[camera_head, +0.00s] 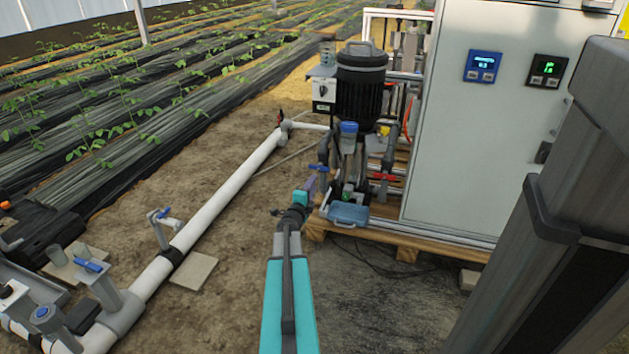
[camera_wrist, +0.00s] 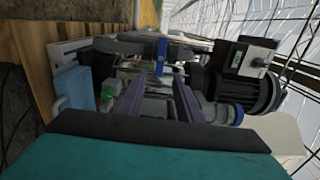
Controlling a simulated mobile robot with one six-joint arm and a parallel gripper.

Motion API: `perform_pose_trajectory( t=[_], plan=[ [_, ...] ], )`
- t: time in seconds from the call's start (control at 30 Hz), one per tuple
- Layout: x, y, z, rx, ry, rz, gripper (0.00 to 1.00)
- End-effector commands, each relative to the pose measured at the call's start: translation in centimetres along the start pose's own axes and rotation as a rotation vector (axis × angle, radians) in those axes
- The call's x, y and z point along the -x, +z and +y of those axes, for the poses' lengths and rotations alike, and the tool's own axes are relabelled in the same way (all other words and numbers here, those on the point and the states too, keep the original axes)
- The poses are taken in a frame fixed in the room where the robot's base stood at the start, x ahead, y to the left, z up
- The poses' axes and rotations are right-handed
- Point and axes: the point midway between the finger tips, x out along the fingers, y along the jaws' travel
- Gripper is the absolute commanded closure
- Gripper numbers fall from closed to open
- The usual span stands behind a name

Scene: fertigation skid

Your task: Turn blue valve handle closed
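A blue valve handle (camera_head: 319,167) is at the left front of the skid's pipework. In the wrist view the blue handle (camera_wrist: 161,56) stands upright in the picture, just beyond and between the fingertips. My gripper (camera_head: 311,184) is in front of the pipework, close to the handle. In the wrist view its two purple-grey fingers (camera_wrist: 160,86) are spread with a gap between them, and nothing is gripped. I cannot tell whether a finger touches the handle. The valve body behind it is partly hidden by the fingers.
A red handle (camera_head: 384,177) sits to the right, below the black motor (camera_head: 361,82). A blue tray (camera_head: 348,213) is at the pallet's front edge (camera_head: 420,243). A grey cabinet (camera_head: 470,130) stands at right. Other blue handles (camera_head: 88,265) are on the white pipe at left.

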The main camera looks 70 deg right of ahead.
Motion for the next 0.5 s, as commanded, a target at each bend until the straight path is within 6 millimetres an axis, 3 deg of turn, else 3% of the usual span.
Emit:
perform_pose_trajectory(
  t=[0.2,0.5],
  plan=[
    [2.5,0.0,-0.2,0.000,0.000,-0.001,0.67],
    [3.5,-0.1,-0.1,-0.001,-0.001,0.000,0.67]
  ],
)
